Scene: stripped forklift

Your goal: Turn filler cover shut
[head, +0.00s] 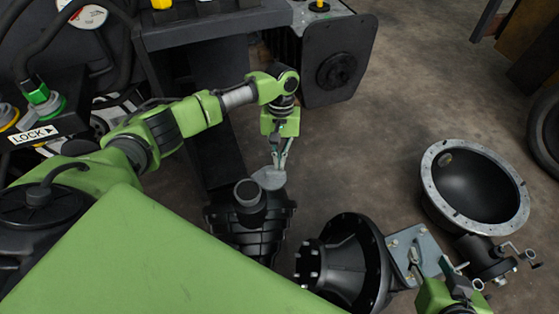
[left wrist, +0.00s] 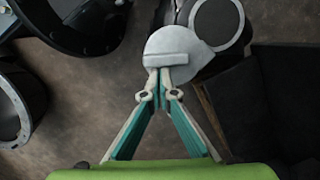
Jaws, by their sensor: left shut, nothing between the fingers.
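The filler cover (head: 269,178) is a light grey disc beside the round filler neck (head: 248,192) on a black ribbed housing. In the left wrist view, the cover (left wrist: 165,42) has a raised bar across it. It sits to the left of the dark round filler opening (left wrist: 217,20), much of which is uncovered. My left gripper (head: 278,163) points down at the cover, with its fingertips (left wrist: 167,73) together at the bar. Whether they touch it is unclear.
A black flanged housing (head: 350,262) stands right of the filler housing. A large dark bowl-shaped casing (head: 478,188) lies on the floor at right. A black plate (head: 340,60) stands behind my left gripper. Bare floor (head: 385,135) lies between.

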